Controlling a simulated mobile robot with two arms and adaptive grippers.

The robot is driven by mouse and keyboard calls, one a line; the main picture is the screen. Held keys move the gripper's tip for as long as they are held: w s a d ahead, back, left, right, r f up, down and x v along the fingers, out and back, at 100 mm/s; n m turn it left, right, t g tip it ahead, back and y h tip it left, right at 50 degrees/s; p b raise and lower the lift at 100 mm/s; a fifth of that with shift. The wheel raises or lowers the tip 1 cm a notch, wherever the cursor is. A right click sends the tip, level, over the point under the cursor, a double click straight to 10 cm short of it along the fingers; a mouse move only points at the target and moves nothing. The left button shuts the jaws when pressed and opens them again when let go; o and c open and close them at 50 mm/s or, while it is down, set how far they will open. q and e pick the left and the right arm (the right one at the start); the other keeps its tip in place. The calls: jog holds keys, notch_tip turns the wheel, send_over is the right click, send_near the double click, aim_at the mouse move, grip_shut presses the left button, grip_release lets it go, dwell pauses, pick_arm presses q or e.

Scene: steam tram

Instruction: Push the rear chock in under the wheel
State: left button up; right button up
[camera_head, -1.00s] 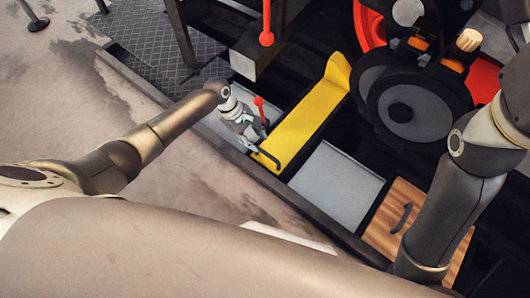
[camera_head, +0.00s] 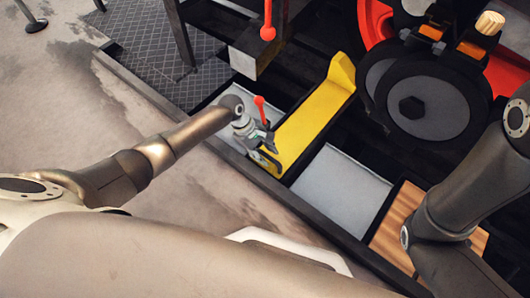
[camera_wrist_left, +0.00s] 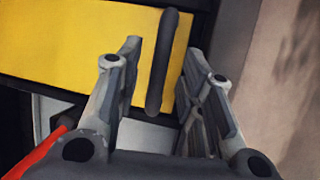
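The yellow chock (camera_head: 305,125) is a long wedge with its raised end towards the dark wheel (camera_head: 425,105). A narrow dark gap shows between that end and the wheel in the head view. My left gripper (camera_head: 268,160) is at the chock's near end. In the left wrist view, the chock (camera_wrist_left: 75,42) fills the upper left and its black bar handle (camera_wrist_left: 166,45) runs between the two fingers of my left gripper (camera_wrist_left: 163,88). The fingers are apart, with room on both sides of the handle. My right gripper is out of view.
A red-knobbed lever (camera_head: 260,103) stands close beside my left gripper. A grey plate (camera_head: 343,190) and a wooden board (camera_head: 400,222) lie to the right of the chock. A dark rail (camera_head: 300,205) edges the floor. A grey block (camera_head: 256,58) hangs further back.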

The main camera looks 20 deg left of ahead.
pick_arm(q)
grip_shut()
